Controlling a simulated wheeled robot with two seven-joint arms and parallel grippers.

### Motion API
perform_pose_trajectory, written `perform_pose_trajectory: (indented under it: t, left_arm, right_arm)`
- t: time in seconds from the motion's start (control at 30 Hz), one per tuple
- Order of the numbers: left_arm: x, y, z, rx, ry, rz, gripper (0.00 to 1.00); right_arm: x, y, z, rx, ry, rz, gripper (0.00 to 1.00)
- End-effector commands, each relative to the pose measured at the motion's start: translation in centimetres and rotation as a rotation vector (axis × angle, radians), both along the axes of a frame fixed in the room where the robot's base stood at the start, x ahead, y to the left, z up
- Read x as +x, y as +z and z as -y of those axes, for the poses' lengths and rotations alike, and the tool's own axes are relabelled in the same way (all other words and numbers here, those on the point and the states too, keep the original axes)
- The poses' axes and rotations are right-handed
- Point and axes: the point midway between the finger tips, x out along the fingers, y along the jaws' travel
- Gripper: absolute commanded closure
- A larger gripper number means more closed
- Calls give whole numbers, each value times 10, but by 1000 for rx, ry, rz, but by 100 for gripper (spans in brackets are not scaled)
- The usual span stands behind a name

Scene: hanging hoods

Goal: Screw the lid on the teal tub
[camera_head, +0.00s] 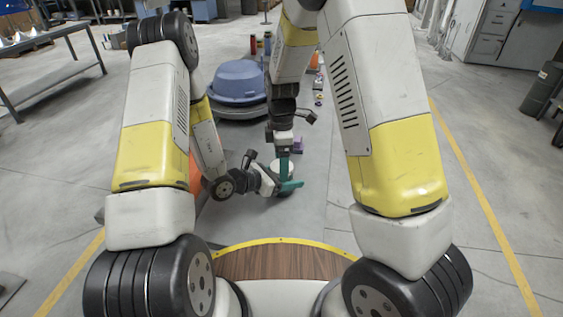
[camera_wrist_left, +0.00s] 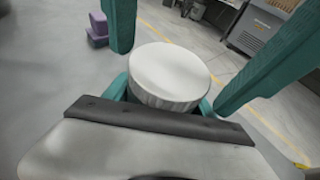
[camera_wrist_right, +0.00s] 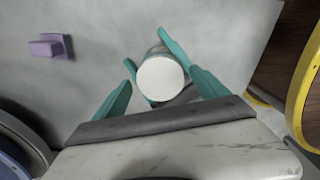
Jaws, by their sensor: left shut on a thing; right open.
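A white round lid (camera_wrist_left: 168,72) with a ribbed edge shows in the left wrist view. It also shows in the right wrist view (camera_wrist_right: 160,79), top on, and in the head view (camera_head: 276,167).
A purple block (camera_wrist_right: 48,46) stands on the grey floor, apart from the grippers. A large blue tub-like object (camera_head: 237,82) stands farther back on a dark base. My base's wooden deck (camera_head: 285,262) with a yellow edge is close in front. A table (camera_head: 50,65) stands far left.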

Motion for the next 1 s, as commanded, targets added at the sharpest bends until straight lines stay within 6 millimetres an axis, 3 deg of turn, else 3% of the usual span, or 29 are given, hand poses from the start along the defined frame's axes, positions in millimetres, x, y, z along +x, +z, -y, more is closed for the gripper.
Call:
perform_pose_trajectory:
  t: [0.4, 0.77, 1.0]
  left_arm:
    - [1, 1, 0, -1, 1, 2, 100]
    - [1, 1, 0, -1, 1, 2, 100]
    - [1, 1, 0, -1, 1, 2, 100]
  right_arm:
    - [0, 43, 0, 0, -1, 1, 16]
    - [0, 46, 0, 1, 12, 0, 20]
    - [0, 70, 0, 6, 313, -2, 20]
